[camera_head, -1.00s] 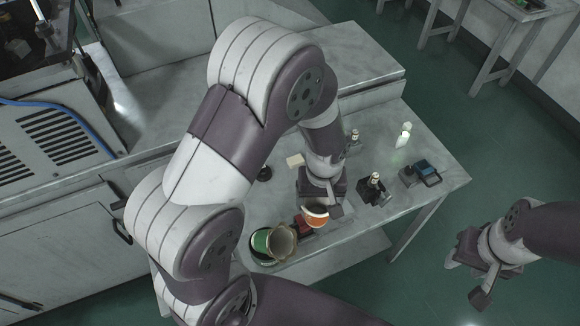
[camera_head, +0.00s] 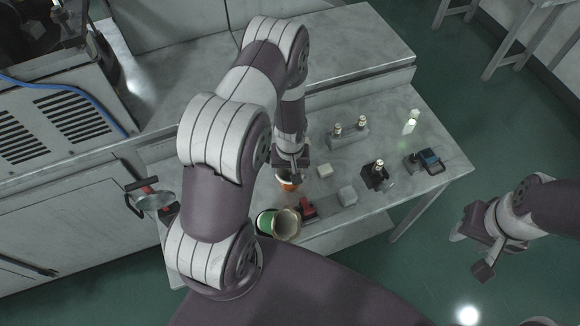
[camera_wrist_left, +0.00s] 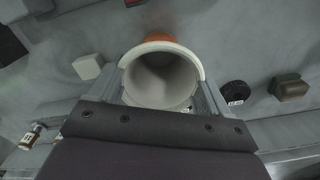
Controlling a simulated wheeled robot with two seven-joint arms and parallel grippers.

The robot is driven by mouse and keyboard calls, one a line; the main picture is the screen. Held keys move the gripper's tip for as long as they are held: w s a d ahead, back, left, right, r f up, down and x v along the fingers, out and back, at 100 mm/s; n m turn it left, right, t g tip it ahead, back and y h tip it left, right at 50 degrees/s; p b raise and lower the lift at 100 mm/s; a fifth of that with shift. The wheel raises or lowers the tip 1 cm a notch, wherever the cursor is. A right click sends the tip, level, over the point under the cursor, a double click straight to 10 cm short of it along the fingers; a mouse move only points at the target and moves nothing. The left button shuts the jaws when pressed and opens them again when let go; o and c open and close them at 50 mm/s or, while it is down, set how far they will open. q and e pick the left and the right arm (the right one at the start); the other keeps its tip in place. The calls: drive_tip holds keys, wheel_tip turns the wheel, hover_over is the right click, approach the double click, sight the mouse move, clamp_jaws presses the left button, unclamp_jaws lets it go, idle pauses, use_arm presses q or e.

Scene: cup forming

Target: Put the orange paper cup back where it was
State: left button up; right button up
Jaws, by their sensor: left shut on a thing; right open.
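My left gripper (camera_head: 290,172) is shut on the orange paper cup (camera_head: 288,186), behind the green container and to the left of a small white block. Only a little of the orange side shows below the jaws. In the left wrist view the cup (camera_wrist_left: 160,38) has its pale rim and grey, empty-looking inside facing the camera, with a finger on each side. I cannot tell whether its base touches the table. My right gripper (camera_head: 480,237) is open and empty, off the table's right side above the floor.
A green container with a wide pale mouth (camera_head: 288,223) and a red device (camera_head: 308,208) stand near the table's front edge. White blocks (camera_head: 324,170) (camera_head: 347,195), a bottle rack (camera_head: 348,134) and a dark holder (camera_head: 376,177) stand to the right. A black round thing (camera_wrist_left: 235,91) is near the cup.

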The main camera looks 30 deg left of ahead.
use_arm(q)
drive_tip(key=shift+w+a+f, duration=0.1)
drive_tip(key=shift+f, duration=0.2)
drive_tip(key=o, duration=1.3)
drive_tip(key=shift+r, duration=0.6)
wheel_tip(320, 180, up, 12)
drive_tip(key=b, duration=0.3)
drive_tip(key=s+d+r+m+t, duration=0.1)
drive_tip(key=s+d+r+m, duration=0.5)
drive_tip(key=s+r, duration=0.35)
drive_tip(key=f+b, duration=0.2)
drive_tip(key=f, duration=0.1)
drive_tip(key=f+b, duration=0.2)
drive_tip(key=shift+w+a, duration=0.25)
